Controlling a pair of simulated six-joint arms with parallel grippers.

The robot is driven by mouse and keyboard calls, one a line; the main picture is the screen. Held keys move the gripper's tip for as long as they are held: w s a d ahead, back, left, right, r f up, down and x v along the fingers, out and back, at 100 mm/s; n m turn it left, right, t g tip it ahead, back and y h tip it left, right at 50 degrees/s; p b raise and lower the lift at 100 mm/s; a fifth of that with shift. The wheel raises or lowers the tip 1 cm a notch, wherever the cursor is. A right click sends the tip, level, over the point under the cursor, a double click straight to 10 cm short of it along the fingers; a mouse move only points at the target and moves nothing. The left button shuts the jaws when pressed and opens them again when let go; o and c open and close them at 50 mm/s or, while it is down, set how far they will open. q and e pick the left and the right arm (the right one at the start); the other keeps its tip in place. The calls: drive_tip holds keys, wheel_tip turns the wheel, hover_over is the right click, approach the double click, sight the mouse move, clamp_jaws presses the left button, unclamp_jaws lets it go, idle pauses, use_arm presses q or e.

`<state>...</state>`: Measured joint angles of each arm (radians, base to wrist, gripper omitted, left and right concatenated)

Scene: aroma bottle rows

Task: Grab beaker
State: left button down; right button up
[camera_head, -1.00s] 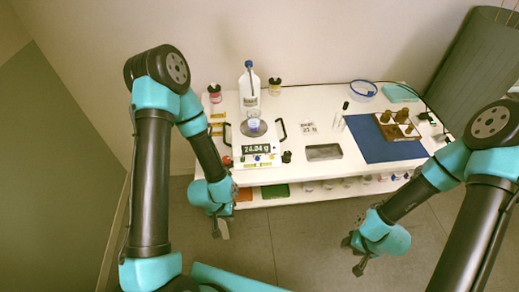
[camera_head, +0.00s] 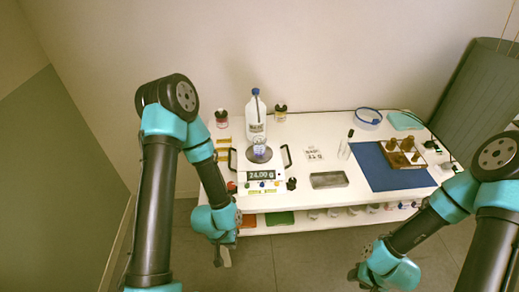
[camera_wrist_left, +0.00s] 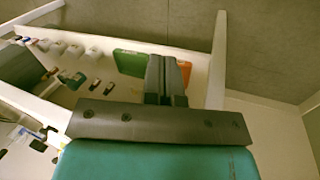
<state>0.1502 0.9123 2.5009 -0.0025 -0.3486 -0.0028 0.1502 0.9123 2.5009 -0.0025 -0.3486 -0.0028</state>
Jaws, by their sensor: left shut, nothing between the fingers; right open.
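A small clear beaker (camera_head: 259,146) stands upright on the round plate of the scale (camera_head: 262,175), whose display reads 24.00 g. My left gripper (camera_head: 224,258) hangs in front of the table's front edge, below and to the left of the beaker, apart from it. It is shut and empty, and its fingers also show in the left wrist view (camera_wrist_left: 167,78). My right gripper (camera_head: 362,282) is at the bottom right of the head view, in front of the table and away from it. It is open, though small and partly dark in the picture.
A white bottle with a blue cap (camera_head: 255,112) stands behind the beaker. Black handles (camera_head: 287,157) flank the scale. A grey tray (camera_head: 328,180) and a blue mat (camera_head: 385,178) lie to the right. A lower shelf (camera_head: 300,225) holds small containers.

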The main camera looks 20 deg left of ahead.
use_arm(q)
drive_tip(key=c, duration=1.8)
unclamp_jaws()
drive_tip(key=o, duration=1.5)
drive_tip(key=shift+c, duration=0.2)
drive_tip(key=shift+w, duration=0.1)
